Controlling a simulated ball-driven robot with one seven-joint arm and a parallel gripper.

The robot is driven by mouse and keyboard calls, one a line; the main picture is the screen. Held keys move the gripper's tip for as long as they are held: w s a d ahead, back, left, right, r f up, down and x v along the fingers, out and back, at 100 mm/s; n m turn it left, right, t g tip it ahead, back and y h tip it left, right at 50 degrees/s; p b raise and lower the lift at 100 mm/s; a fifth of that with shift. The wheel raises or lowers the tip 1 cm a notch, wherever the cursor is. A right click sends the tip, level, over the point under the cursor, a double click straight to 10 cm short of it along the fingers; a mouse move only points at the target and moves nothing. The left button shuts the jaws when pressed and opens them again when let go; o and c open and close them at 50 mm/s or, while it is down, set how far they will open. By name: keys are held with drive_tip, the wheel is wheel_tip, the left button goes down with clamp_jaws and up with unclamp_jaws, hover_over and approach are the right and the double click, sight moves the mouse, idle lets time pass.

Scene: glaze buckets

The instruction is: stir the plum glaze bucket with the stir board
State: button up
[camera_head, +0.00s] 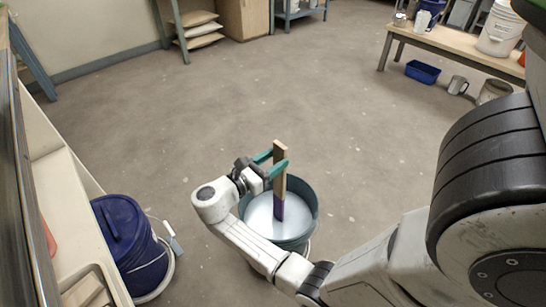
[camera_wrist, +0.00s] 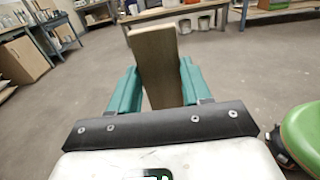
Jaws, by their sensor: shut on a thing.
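The stir board (camera_head: 280,155) is a flat wooden slat with a purple lower part. My gripper (camera_head: 278,165) has teal fingers shut on its upper part and holds it upright. In the wrist view the board (camera_wrist: 156,65) stands between the two fingers (camera_wrist: 155,90). The board's purple end is over or in a teal bucket (camera_head: 313,212) of pale bluish-white liquid. I cannot tell whether the tip is under the surface. No plum-coloured liquid shows in any bucket.
A dark blue bucket (camera_head: 118,232) stands at the left beside a pale counter (camera_head: 62,195), with a brush-like tool (camera_head: 173,238) by it. A wooden bench (camera_head: 450,42) with buckets stands at the back right, a blue tray (camera_head: 422,72) below it. The middle floor is clear.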

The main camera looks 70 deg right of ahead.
wheel_tip(320, 180, down, 8)
drive_tip(key=b, duration=0.4)
drive_tip(key=shift+f, duration=0.2)
drive_tip(key=shift+w, duration=0.1)
idle(0.6)
